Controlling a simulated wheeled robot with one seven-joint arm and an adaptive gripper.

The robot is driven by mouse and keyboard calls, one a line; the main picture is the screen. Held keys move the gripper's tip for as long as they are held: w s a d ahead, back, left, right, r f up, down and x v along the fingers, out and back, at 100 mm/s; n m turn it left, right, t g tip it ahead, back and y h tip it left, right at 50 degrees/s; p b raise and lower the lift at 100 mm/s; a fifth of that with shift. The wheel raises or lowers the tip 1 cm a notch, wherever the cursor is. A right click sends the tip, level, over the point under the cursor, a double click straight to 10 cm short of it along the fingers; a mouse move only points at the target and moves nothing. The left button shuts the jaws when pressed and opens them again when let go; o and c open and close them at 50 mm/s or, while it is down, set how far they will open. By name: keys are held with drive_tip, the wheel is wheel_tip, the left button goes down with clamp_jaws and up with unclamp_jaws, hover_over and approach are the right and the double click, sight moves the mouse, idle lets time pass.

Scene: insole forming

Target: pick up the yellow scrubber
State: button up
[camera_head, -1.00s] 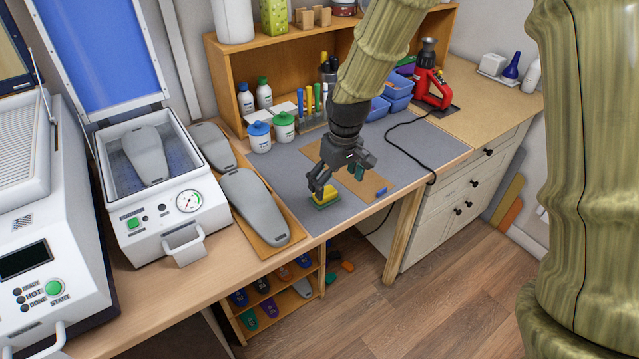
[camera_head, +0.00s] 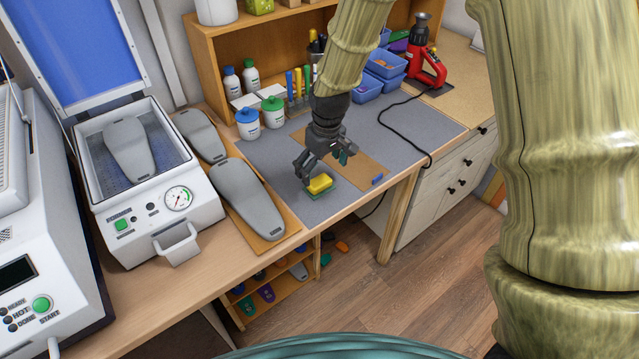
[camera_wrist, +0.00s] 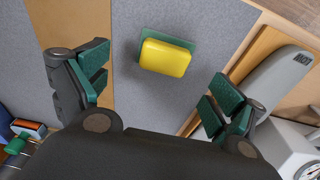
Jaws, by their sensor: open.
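The yellow scrubber (camera_head: 319,184) has a yellow block on a green pad. It lies on the grey mat (camera_head: 382,140) near the front edge of the workbench. My gripper (camera_head: 322,168) is just behind and above it, pointing down, and apart from it. In the wrist view the scrubber (camera_wrist: 166,57) lies ahead of the fingertips, between their lines. My gripper (camera_wrist: 160,85) is open there, with green pads spread wide on both sides and nothing between them.
Grey insole forms (camera_head: 247,196) lie to the left. White jars with blue (camera_head: 248,124) and green lids (camera_head: 273,112) stand behind. A black cable crosses the mat at right.

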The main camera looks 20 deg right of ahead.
sight(319, 181)
drive_tip(key=shift+a+f+p, duration=0.15)
drive_tip(key=shift+f+p, duration=0.35)
drive_tip(key=shift+f, duration=0.25)
drive_tip(key=shift+a+f+p, duration=0.1)
drive_tip(key=shift+f+p, duration=0.35)
drive_tip(key=shift+f, duration=0.25)
drive_tip(key=shift+f+p, duration=0.3)
drive_tip(key=shift+f, duration=0.95)
drive_tip(key=c, duration=1.2)
drive_tip(key=shift+w+r, duration=0.1)
drive_tip(key=shift+r+b, duration=0.55)
drive_tip(key=shift+r, duration=0.1)
drive_tip(key=shift+r+b, duration=0.4)
drive_tip(key=shift+r, duration=0.45)
drive_tip(key=s+a+b, duration=0.1)
drive_tip(key=s, duration=0.4)
drive_tip(key=s+a+r+b, duration=0.1)
drive_tip(key=s+b, duration=0.1)
drive_tip(key=s, duration=0.3)
drive_tip(key=s+a+r+b, duration=0.1)
drive_tip(key=s, duration=0.4)
drive_tip(key=shift+s+a+b, duration=0.35)
